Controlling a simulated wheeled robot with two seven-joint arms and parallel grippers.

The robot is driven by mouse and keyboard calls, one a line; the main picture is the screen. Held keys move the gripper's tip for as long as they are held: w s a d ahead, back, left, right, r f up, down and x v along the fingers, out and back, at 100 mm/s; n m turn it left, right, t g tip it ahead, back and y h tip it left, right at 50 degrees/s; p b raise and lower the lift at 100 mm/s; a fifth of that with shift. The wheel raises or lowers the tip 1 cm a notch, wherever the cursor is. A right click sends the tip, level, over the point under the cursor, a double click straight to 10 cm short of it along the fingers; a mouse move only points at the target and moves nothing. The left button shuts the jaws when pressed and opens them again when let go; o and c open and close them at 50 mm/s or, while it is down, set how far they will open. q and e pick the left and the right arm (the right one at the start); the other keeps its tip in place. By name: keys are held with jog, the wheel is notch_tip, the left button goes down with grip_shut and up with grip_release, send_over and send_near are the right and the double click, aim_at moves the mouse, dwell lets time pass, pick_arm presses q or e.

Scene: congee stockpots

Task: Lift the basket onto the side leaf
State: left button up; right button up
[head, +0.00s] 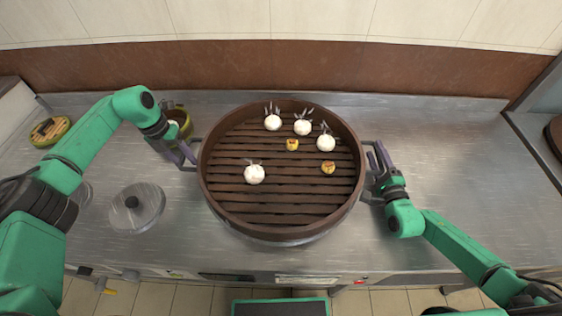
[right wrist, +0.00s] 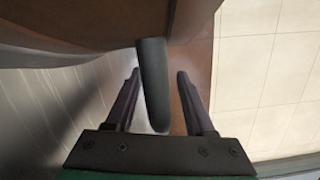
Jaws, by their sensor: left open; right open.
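The basket (head: 283,231) is a round brown steamer with a slatted floor, in the middle of the counter. It sits level over a grey metal base, mostly hidden under it. Several white buns (head: 254,174) and two small yellow pieces (head: 328,167) lie in it. My left gripper (head: 187,154) is open at the handle on the basket's left side. My right gripper (head: 376,156) is open at the right handle. In the right wrist view the dark handle (right wrist: 153,85) stands between the open fingers (right wrist: 158,82), with a gap visible on the right. I cannot tell which surface is the side leaf.
A clear lid with a black knob (head: 132,202) lies at the left. A greenish pot (head: 181,117) stands behind my left gripper. A round wooden item (head: 50,131) is at the far left. The metal counter (head: 450,160) is clear to the right, with a wall behind.

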pick_arm(q)
grip_shut()
pick_arm(e)
grip_shut()
dwell(1.1)
